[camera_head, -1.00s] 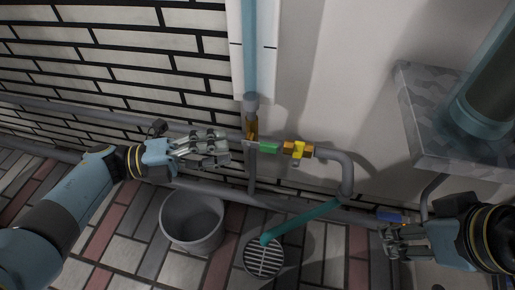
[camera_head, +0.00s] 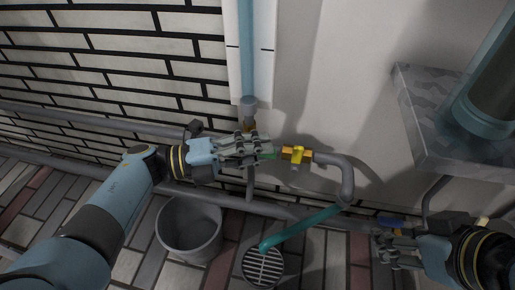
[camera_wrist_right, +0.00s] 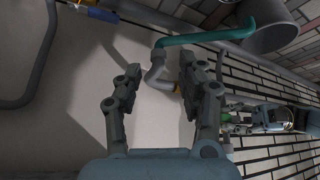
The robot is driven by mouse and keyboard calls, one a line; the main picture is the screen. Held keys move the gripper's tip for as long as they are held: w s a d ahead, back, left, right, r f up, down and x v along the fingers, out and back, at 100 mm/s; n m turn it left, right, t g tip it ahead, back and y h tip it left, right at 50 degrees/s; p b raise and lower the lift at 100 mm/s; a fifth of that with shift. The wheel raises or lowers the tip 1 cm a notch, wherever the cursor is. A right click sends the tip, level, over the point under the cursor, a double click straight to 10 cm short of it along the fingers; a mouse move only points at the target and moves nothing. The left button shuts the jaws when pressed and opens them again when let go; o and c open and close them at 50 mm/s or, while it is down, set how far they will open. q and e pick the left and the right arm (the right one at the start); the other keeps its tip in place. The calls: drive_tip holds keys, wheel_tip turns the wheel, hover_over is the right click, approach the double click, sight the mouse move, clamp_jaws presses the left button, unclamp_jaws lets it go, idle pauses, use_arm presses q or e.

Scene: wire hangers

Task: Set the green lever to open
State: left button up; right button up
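The green lever (camera_head: 268,154) sits on the pipework near the middle of the head view. Only its right end shows. My left gripper (camera_head: 258,148) is at the lever, with its fingers over the lever's left part. I cannot tell whether they are closed on it. In the right wrist view a small bit of green (camera_wrist_right: 228,119) shows beside my left gripper's fingers. My right gripper (camera_head: 382,248) is low at the right of the head view, away from the green lever. In the right wrist view its two fingers (camera_wrist_right: 160,85) are apart with nothing between them.
A yellow valve lever (camera_head: 298,154) is just right of the green one. A blue lever (camera_head: 391,221) is near my right gripper. A grey bucket (camera_head: 190,235) and a floor drain (camera_head: 263,268) lie below. A grey patterned ledge (camera_head: 440,125) juts out at right.

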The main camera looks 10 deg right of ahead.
use_arm(q)
clamp_jaws()
drive_tip(key=shift+f+n+h+b, duration=0.15)
drive_tip(key=shift+n+h+b, duration=0.15)
drive_tip(key=shift+h+b, duration=0.45)
drive_tip(key=shift+b, duration=0.4)
drive_tip(key=shift+r+n+h+b, duration=0.2)
drive_tip(key=shift+n+h+b, duration=0.3)
drive_tip(key=shift+h+b, duration=0.4)
use_arm(e)
wheel_tip(320, 180, down, 5)
drive_tip(key=t, duration=0.5)
use_arm(q)
drive_tip(key=shift+h+b, duration=0.25)
drive_tip(key=shift+b, duration=0.1)
drive_tip(key=shift+w+a+r+n+t+h+b, duration=0.1)
drive_tip(key=shift+a+r+n+t+h+b, duration=0.05)
drive_tip(key=shift+r+n+t+h+b, duration=0.45)
drive_tip(key=shift+f, duration=0.1)
use_arm(e)
drive_tip(key=w+a+r+n+t+y, duration=0.1)
drive_tip(key=w+r+t, duration=0.4)
drive_tip(key=r, duration=0.3)
drive_tip(key=shift+w+a+r, duration=0.2)
drive_tip(key=shift+w+r, duration=0.05)
drive_tip(key=shift+w, duration=0.1)
use_arm(q)
drive_tip(key=o, duration=0.5)
unclamp_jaws()
